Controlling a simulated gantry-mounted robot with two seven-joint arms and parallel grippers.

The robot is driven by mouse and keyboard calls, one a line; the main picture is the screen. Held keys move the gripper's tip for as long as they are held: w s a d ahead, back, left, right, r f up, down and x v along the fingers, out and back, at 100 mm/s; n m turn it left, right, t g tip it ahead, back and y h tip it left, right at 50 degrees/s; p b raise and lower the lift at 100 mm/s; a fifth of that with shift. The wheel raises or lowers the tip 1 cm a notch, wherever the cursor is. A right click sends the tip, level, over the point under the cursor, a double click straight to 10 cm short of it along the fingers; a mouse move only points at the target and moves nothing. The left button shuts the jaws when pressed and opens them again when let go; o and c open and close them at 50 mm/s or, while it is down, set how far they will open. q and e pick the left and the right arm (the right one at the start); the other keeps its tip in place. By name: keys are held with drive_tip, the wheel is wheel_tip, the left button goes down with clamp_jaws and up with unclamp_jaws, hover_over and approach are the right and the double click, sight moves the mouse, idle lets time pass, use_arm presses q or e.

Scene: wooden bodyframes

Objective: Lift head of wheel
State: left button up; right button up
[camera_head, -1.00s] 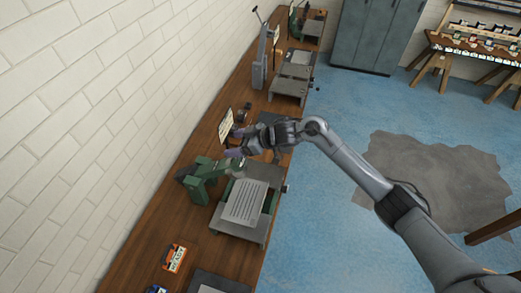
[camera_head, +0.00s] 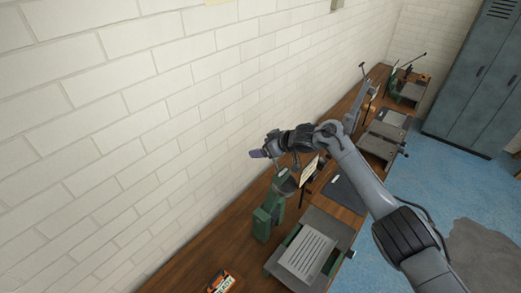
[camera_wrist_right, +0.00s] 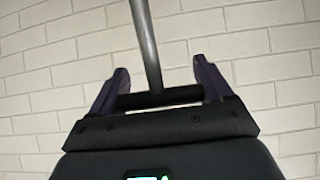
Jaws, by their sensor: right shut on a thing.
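The green machine (camera_head: 266,218) stands on the wooden bench, with its green arm pointing steeply upward. A rounded grey head (camera_head: 285,182) is at the top of that arm, just below my right wrist. My right gripper (camera_head: 258,153) is above the machine, close to the wall. In the right wrist view, a metal rod (camera_wrist_right: 147,45) comes down to a dark crossbar (camera_wrist_right: 165,97) between the two fingers of my right gripper (camera_wrist_right: 157,88), which is shut on this bar. My left gripper is not in view.
The slotted grey machine table (camera_head: 308,252) lies on the bench beside the green machine. The brick wall (camera_head: 130,130) runs close along the left. More machines and a grey cabinet (camera_head: 475,80) stand at the back.

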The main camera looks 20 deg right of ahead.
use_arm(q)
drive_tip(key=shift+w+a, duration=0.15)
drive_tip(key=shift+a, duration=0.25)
use_arm(e)
drive_tip(key=shift+w+a+f, duration=0.15)
drive_tip(key=shift+w+f, duration=0.15)
drive_tip(key=shift+f, duration=0.35)
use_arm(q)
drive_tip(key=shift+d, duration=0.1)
use_arm(e)
drive_tip(key=o, duration=1.2)
drive_tip(key=shift+o, duration=1)
drive_tip(key=shift+s, duration=0.15)
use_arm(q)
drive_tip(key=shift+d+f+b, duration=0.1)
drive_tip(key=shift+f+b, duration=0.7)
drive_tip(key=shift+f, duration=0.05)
use_arm(e)
drive_tip(key=v, duration=1.1)
drive_tip(key=shift+r, duration=0.15)
drive_tip(key=shift+a, duration=0.1)
